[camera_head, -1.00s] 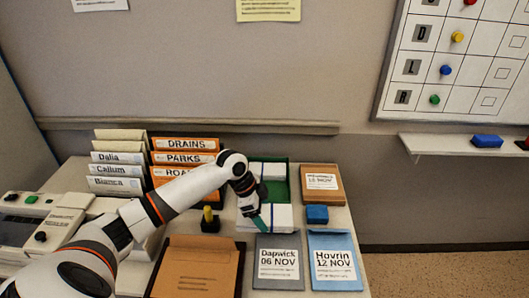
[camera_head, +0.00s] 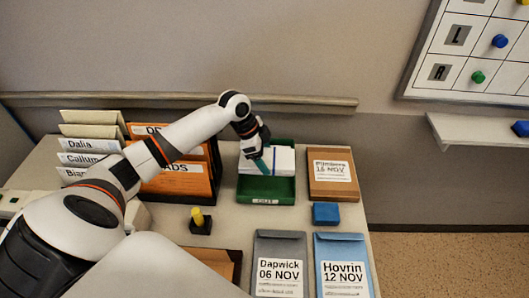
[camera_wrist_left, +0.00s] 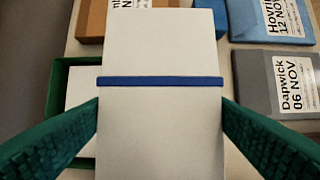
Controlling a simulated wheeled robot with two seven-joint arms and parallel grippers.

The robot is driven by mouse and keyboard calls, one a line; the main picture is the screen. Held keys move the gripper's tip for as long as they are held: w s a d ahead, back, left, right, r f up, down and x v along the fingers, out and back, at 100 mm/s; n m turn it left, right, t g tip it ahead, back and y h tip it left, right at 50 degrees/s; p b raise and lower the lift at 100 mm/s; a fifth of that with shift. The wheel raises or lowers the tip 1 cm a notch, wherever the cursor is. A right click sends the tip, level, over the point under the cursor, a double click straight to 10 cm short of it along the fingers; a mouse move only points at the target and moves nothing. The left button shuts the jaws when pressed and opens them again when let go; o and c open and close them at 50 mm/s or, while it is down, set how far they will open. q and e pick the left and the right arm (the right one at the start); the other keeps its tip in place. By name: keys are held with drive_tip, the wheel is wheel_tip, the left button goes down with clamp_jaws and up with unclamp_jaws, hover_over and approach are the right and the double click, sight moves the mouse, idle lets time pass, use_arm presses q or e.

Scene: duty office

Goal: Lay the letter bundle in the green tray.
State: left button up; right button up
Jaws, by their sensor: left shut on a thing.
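The letter bundle is a white stack with a blue band (camera_wrist_left: 160,130). It fills the middle of the left wrist view and also shows in the head view (camera_head: 285,161). My left gripper (camera_head: 263,162) is shut on it, with a green finger on each side. The green tray (camera_head: 265,190), labelled OUT, stands on the desk with white paper inside. The bundle overlaps the tray in the head view and hides part of it. In the left wrist view the tray (camera_wrist_left: 61,82) shows beside and behind the bundle. I cannot tell the exact gap. My right gripper is not in view.
A brown envelope box (camera_head: 332,175) and blue block (camera_head: 326,213) are right of the tray. Grey Dapwick (camera_head: 279,245) and blue Hovrin (camera_head: 342,245) boxes lie in front. A yellow-handled stamp (camera_head: 199,220) and orange folders (camera_head: 180,183) are left.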

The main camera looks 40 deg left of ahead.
use_arm(q)
drive_tip(key=shift+f+b, duration=0.4)
drive_tip(key=shift+f, duration=0.25)
wheel_tip(320, 180, down, 5)
drive_tip(key=b, duration=0.4)
drive_tip(key=shift+w+a+r+b, duration=0.1)
drive_tip(key=shift+r+b, duration=0.05)
drive_tip(key=shift+b, duration=0.25)
drive_tip(key=shift+f, duration=1.3)
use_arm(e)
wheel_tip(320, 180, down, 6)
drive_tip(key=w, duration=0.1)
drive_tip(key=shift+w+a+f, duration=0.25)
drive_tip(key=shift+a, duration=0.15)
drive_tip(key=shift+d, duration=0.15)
use_arm(q)
drive_tip(key=o, duration=1.1)
drive_tip(key=shift+c, duration=0.2)
drive_tip(key=shift+r, duration=0.1)
drive_tip(key=b+v, duration=0.1)
drive_tip(key=v, duration=1.1)
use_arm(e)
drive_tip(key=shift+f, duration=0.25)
